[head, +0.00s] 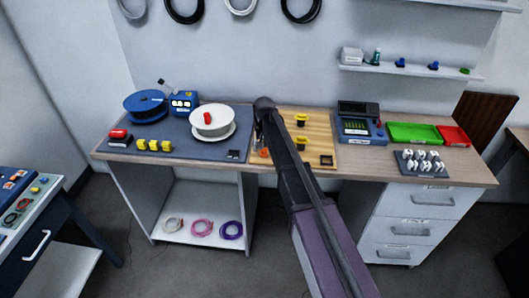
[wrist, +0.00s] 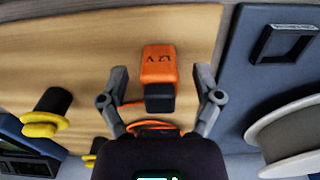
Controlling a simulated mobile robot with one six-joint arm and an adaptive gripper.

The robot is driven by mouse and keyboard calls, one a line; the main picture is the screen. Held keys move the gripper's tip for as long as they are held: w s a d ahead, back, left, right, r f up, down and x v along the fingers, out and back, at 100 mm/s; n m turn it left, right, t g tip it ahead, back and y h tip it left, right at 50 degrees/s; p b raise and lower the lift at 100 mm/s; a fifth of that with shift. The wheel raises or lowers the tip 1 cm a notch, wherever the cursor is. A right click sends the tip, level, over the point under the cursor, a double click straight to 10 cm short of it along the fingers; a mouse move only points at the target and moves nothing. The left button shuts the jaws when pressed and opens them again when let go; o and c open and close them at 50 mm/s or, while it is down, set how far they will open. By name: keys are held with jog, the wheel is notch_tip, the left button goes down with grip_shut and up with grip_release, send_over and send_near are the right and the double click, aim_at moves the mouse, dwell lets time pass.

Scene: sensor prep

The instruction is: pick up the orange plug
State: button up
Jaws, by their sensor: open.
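The orange plug (wrist: 158,65) lies on the wooden board (wrist: 60,50) in the wrist view. It has a black end and dark lettering that seems to read 12V, and an orange cable loops near my wrist. In the head view a small orange part of it (head: 263,152) shows beside my arm. My gripper (wrist: 162,80) is open, with one finger on each side of the plug and a gap to both. The fingers appear to be over the board; their exact height above it is hard to tell. In the head view my arm hides most of the gripper.
A yellow and black part (wrist: 45,115) stands left of my gripper in the wrist view. The blue-grey mat (wrist: 245,70), with a black square frame (wrist: 285,43) and a white spool (wrist: 290,135), lies to the right. A meter (head: 358,125) stands right of the board.

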dwell(0.4)
grip_shut()
jog(key=shift+r, duration=0.2)
notch_tip(320, 180, up, 3)
jog(key=p, duration=0.3)
jog(key=shift+f, duration=0.1)
jog(key=s+d+r+p, duration=0.1)
jog(key=s+d+p, duration=0.1)
jog(key=s, duration=1.4)
jog(key=shift+d+r, duration=0.25)
jog(key=shift+r, duration=0.15)
